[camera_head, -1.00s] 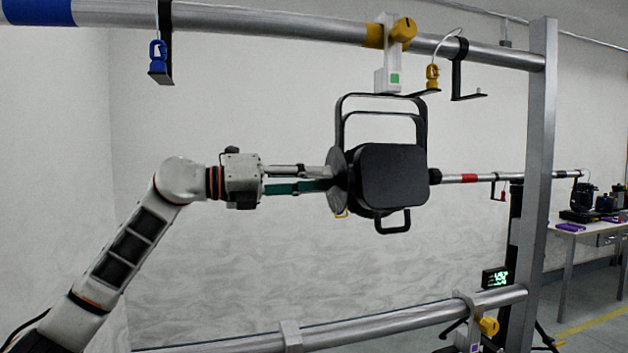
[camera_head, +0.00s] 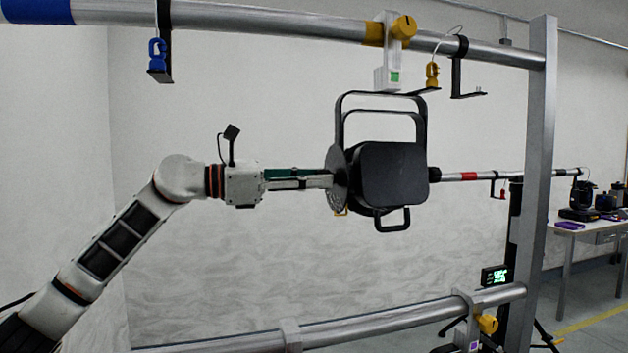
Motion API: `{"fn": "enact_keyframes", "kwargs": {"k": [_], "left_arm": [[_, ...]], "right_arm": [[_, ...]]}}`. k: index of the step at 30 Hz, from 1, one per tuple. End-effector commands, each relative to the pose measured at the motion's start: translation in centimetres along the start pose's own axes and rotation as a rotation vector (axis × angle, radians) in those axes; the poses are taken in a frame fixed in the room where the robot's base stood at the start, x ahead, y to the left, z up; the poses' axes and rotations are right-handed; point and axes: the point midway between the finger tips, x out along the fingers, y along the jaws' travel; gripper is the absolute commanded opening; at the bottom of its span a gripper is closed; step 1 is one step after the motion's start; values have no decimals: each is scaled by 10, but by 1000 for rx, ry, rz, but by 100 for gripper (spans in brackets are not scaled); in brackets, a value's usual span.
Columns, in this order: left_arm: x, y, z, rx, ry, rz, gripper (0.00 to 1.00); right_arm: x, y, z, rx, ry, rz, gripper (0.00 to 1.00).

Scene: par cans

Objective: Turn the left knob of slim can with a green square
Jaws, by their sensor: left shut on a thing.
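The slim can (camera_head: 393,173) is a flat black lamp. It hangs by its black yoke from a white clamp with a green square (camera_head: 394,77) and a yellow knob (camera_head: 403,27) on the upper rail. A round grey disc (camera_head: 338,180) is on the can's left side. My left gripper (camera_head: 330,180) reaches in level from the left, its fingertips at that disc. It is shut on the left knob, which its fingers and the disc hide. Another black knob (camera_head: 434,175) shows on the can's right side. My right gripper is not in view.
The upper rail (camera_head: 260,22) carries a blue clip (camera_head: 157,52) on a hook and a yellow clip (camera_head: 432,75). A lower rail (camera_head: 370,322) and an upright post (camera_head: 541,150) frame the can. A table (camera_head: 590,228) with equipment stands far right. The space below the can is clear.

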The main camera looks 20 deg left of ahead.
Motion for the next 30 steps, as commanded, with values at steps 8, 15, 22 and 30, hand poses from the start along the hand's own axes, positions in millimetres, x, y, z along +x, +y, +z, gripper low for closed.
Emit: {"fn": "enact_keyframes", "kwargs": {"k": [8,15,22,30], "left_arm": [[0,0,-1,204,1,1,4],[0,-1,0,310,0,2,4],[0,-1,0,351,0,2,4],[0,-1,0,356,0,2,4]], "right_arm": [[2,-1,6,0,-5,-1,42],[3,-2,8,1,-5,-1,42],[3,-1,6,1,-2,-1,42],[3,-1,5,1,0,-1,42]]}}
